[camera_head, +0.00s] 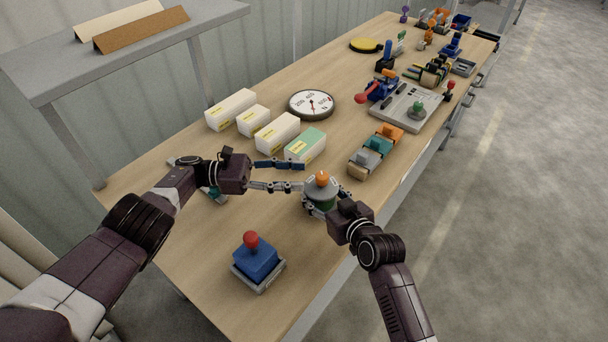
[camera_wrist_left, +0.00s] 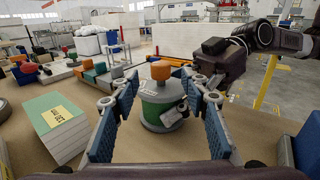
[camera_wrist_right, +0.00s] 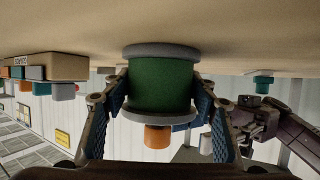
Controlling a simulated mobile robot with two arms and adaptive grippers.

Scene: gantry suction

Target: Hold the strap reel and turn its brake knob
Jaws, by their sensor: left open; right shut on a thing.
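The strap reel (camera_head: 319,196) is a green drum between grey flanges, upright on the wooden table, with an orange brake knob (camera_head: 322,177) on top. My right gripper (camera_head: 318,207) is shut on the drum from the near right side. The right wrist view is upside down and shows the drum (camera_wrist_right: 160,85) between its blue finger pads, with the knob (camera_wrist_right: 157,136) clear of them. My left gripper (camera_head: 300,176) is open to the left of the reel. In the left wrist view its fingers stand wide apart, with the reel (camera_wrist_left: 163,118) and the knob (camera_wrist_left: 160,70) ahead between them.
A blue box with a red knob (camera_head: 255,259) stands near the front. White and green cartons (camera_head: 306,146) and a round dial (camera_head: 312,103) lie behind the reel. Orange, teal and grey blocks (camera_head: 372,155) stand to its right. The table between the blue box and reel is clear.

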